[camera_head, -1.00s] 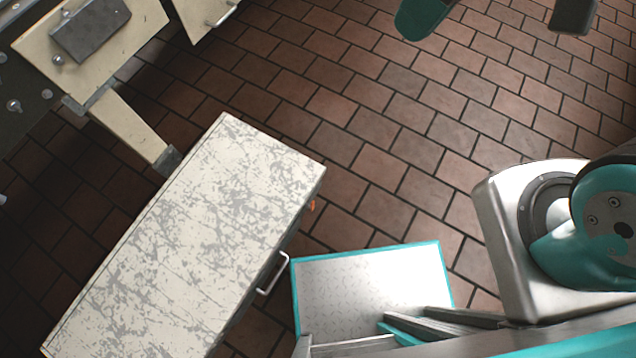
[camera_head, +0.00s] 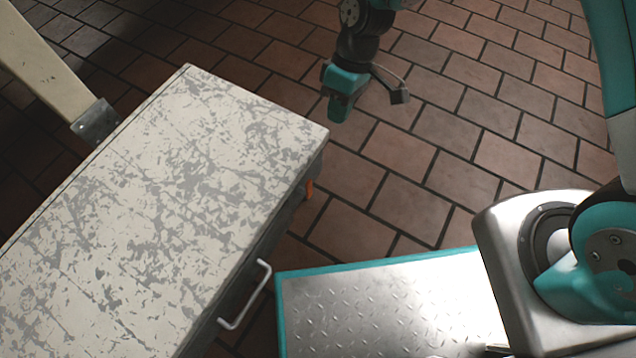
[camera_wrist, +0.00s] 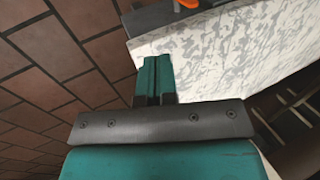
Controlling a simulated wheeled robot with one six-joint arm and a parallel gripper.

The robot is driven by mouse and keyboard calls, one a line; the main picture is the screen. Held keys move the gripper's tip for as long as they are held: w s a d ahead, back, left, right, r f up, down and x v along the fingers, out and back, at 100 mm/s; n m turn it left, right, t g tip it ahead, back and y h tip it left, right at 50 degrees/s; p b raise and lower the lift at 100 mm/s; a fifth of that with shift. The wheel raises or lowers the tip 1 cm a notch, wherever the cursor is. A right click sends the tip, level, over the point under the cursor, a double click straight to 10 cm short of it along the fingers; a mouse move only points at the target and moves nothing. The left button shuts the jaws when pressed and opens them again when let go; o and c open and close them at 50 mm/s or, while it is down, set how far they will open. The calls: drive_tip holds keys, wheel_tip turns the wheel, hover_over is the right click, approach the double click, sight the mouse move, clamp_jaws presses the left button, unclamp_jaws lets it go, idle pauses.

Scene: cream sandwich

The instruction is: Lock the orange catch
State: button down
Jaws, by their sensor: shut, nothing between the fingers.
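The orange catch (camera_head: 309,188) shows as a small orange piece on the side of the white cabinet, below the near right corner of its top. In the wrist view an orange part (camera_wrist: 188,4) shows at the top edge, on a dark grey face of the cabinet, cut off by the frame. My gripper (camera_head: 338,108) is beyond the cabinet's right corner in the head view, above the floor and apart from the catch. Its teal fingers (camera_wrist: 155,62) are together with nothing between them.
The cabinet's scratched white top (camera_head: 165,190) fills the left. A metal handle (camera_head: 246,295) sticks out from its side. A cream beam (camera_head: 45,62) with a metal foot stands at upper left. Brick-tiled floor (camera_head: 430,140) is clear around the gripper.

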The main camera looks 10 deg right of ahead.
wheel_tip(320, 180, down, 2)
drive_tip(key=shift+f, duration=0.15)
drive_tip(key=s+a+f+b, duration=0.4)
drive_tip(key=s+f+b, duration=0.2)
drive_tip(key=f+b, duration=0.2)
drive_tip(key=shift+a+f+b, duration=0.3)
drive_tip(key=shift+a+f, duration=0.1)
drive_tip(key=shift+f, duration=0.2)
drive_tip(key=shift+r, duration=0.1)
